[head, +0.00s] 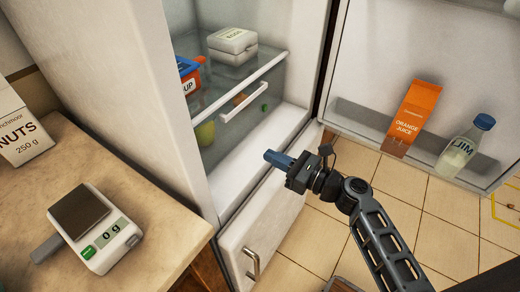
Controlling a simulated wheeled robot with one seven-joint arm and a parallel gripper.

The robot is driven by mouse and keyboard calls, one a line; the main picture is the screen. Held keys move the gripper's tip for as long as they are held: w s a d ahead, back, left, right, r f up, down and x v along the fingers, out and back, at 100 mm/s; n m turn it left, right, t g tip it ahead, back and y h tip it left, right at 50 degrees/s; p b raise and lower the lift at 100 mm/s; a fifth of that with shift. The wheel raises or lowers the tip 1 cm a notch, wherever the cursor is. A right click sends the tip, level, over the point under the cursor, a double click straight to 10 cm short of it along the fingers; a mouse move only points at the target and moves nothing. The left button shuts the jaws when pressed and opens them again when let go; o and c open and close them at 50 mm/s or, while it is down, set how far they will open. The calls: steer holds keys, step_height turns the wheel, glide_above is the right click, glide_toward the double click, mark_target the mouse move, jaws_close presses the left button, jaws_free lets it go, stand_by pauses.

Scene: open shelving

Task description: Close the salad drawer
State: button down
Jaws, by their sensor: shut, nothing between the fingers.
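The fridge stands open in the head view. Inside, under a glass shelf, a clear salad drawer (218,117) has a white bar handle (254,88) across its front. Green and orange produce shows through or around it. How far the drawer is pulled out is hard to tell. My gripper (271,157) is shut and empty. It is in front of the fridge opening, below and to the right of the drawer handle in the picture, apart from it.
The fridge door (355,110) is swung open at right, holding an orange juice carton (414,112) and a bottle (465,148). A white lower front with a metal handle (253,264) is below. A counter with a scale (94,226) and a nuts packet (20,127) is at left.

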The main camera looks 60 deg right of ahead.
mark_target(225, 135)
steer(key=w, duration=0.8)
steer(key=w+p, duration=0.1)
steer(key=w, duration=0.3)
steer(key=shift+w+a, duration=0.3)
steer(key=shift+w, duration=0.1)
steer(key=shift+w, duration=1.1)
steer(key=shift+w+a+r, duration=0.1)
steer(key=shift+w, duration=0.3)
